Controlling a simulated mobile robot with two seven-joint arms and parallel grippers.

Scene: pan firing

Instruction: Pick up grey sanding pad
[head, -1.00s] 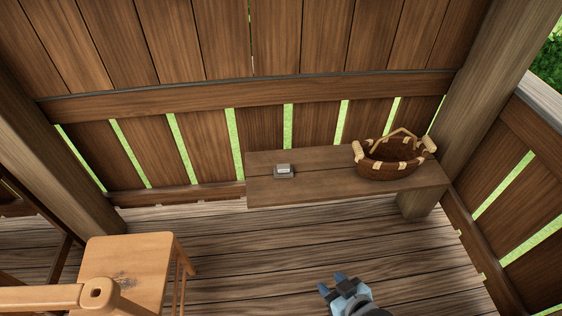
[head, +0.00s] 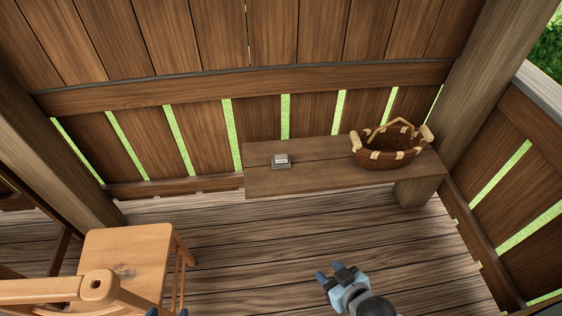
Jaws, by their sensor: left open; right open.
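A small grey block, which looks like the grey sanding pad (head: 281,160), lies on the left part of the wooden bench (head: 325,175). My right gripper (head: 329,271) is open and empty, over the floor in front of the bench and well apart from the pad. Only the dark blue fingertips of my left gripper (head: 167,312) show at the bottom edge, beside the chair. They are apart with nothing seen between them; the rest of that gripper is out of the picture.
A brown wicker basket (head: 388,150) with a raised handle stands on the bench's right part. A light wooden chair (head: 125,255) stands at the lower left. A plank wall (head: 250,90) closes off the back. The floor before the bench is clear.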

